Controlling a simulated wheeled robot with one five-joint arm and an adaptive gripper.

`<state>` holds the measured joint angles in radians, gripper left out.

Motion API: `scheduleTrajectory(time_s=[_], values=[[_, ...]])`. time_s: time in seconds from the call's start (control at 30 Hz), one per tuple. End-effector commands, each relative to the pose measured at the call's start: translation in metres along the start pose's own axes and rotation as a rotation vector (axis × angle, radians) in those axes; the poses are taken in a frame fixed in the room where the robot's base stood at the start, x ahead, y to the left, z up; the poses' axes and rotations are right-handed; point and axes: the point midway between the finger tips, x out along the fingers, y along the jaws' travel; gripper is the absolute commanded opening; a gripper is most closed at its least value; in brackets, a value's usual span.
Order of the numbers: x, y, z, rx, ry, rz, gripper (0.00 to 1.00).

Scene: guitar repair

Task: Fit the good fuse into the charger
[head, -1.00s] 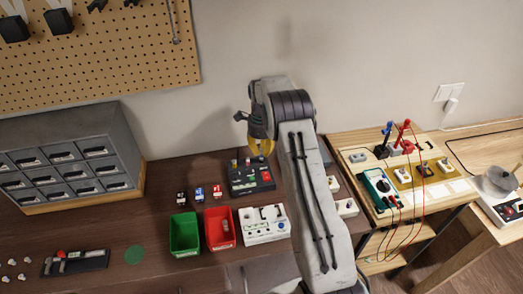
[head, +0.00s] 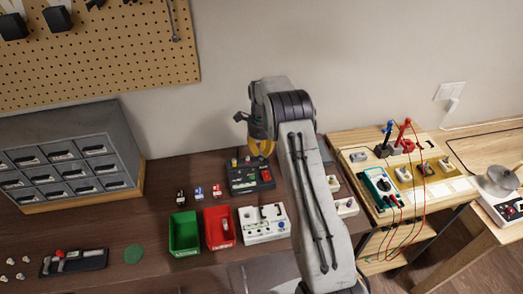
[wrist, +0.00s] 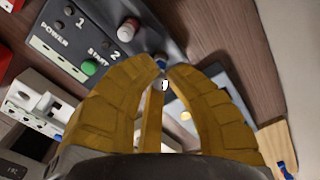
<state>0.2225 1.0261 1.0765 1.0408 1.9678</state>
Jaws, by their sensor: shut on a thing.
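My gripper (head: 262,147) is above the black box (head: 250,178) at the back of the dark bench. In the wrist view, the yellow fingertips (wrist: 163,75) close on a small part with a white end (wrist: 164,85), probably a fuse; the fingers hide most of it. A blue piece (wrist: 160,63) shows just beyond the tips. The black box also fills the upper left of the wrist view (wrist: 105,48), marked 1, 2, POWER and START; it may be the charger. I cannot tell whether the held part touches it.
A green bin (head: 184,234) and a red bin (head: 219,228) with something inside stand left of a white slotted unit (head: 249,228). Small black, blue and red pieces (head: 198,191) lie behind the bins. A meter (head: 379,184) with leads is at right.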

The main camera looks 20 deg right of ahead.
Motion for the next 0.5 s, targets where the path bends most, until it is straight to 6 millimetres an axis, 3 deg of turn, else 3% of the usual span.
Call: scheduleTrajectory(time_s=[0.5], values=[[0.013, 0.0, 0.0, 0.0, 0.0, 0.0, 0.0]])
